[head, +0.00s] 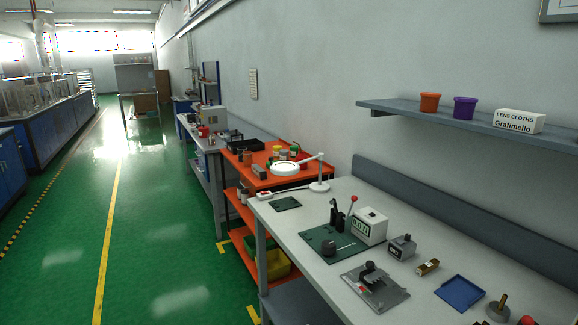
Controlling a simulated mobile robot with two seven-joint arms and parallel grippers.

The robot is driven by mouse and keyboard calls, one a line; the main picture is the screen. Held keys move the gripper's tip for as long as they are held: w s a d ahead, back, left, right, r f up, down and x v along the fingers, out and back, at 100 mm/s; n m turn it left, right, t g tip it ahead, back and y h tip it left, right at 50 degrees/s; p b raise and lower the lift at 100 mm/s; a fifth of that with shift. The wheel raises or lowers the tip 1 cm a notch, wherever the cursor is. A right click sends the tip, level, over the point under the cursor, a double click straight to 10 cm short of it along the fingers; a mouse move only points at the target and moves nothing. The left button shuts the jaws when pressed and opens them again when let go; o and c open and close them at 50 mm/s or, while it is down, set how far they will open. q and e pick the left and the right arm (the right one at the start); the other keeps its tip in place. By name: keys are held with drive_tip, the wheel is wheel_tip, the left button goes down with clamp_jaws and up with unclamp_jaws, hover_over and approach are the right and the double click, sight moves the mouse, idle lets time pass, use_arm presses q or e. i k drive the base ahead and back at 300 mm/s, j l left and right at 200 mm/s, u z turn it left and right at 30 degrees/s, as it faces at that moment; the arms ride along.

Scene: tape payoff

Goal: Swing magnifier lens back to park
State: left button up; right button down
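The magnifier has a round white lens head (285,169) on a jointed white arm (308,159). The arm rises from a white round base (319,187) at the far left end of the bench (285,222). The lens head is held out to the left of its base, and in the picture it overlaps the orange cart behind the bench end. Neither of my grippers is in view, and nothing is seen touching the magnifier.
On the bench are a dark green mat (287,203), a gauge box with display (369,227), a grey plate fixture (374,287) and a blue tray (460,293). The orange cart (233,172) adjoins.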

sight(281, 169)
drive_tip(key=i+j+z, duration=0.1)
drive_tip(key=z, duration=0.3)
drive_tip(key=i+j+z, duration=0.2)
drive_tip(key=z, duration=0.25)
drive_tip(key=i+j+z, duration=0.1)
drive_tip(key=j, duration=0.2)
drive_tip(key=i+j+z, duration=0.25)
drive_tip(key=j, duration=0.35)
drive_tip(key=i+j, duration=0.15)
drive_tip(key=j, duration=0.2)
drive_tip(key=i+j, duration=0.15)
drive_tip(key=j, duration=0.2)
drive_tip(key=i+j, duration=0.15)
drive_tip(key=j, duration=0.2)
drive_tip(key=i+j+z, duration=0.1)
drive_tip(key=j, duration=0.25)
drive_tip(key=i+j, duration=0.15)
drive_tip(key=j, duration=0.2)
